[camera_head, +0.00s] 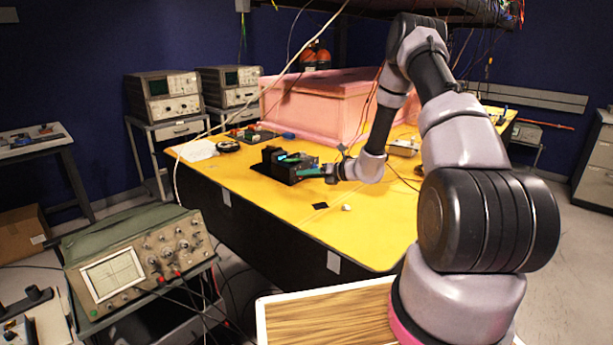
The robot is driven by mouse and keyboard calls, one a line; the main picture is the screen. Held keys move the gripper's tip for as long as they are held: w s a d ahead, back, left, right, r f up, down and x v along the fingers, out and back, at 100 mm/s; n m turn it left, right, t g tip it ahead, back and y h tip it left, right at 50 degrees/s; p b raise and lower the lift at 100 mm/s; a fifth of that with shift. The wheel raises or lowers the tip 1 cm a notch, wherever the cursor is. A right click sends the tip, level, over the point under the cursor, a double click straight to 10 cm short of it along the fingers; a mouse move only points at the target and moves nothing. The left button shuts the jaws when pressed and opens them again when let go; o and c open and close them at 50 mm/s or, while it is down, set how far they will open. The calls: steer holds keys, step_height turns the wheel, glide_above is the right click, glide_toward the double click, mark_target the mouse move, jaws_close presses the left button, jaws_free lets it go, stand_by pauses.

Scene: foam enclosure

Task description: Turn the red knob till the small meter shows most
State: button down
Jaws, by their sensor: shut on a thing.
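A small black device (272,155) stands on the yellow table, with a small lit bluish display (283,156) on it, perhaps the small meter. Its reading is too small to make out. My gripper (312,172) reaches in from the right, low over the table, with its fingers at the device's right side. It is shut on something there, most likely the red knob. The knob itself cannot be made out; the fingers seem to hide it.
A pink foam enclosure (325,98) stands behind on the yellow table (300,218). A black square (320,206) and a small white piece (347,208) lie in front of my gripper. A green oscilloscope (135,258) stands at the front left. Loose cables hang across the view.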

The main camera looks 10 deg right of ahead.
steer(key=shift+m, duration=0.3)
steer(key=c, duration=0.6)
jaws_free()
steer(key=shift+c, duration=0.2)
steer(key=v, duration=1)
steer(key=shift+s+d, duration=0.2)
steer(key=shift+d, duration=0.2)
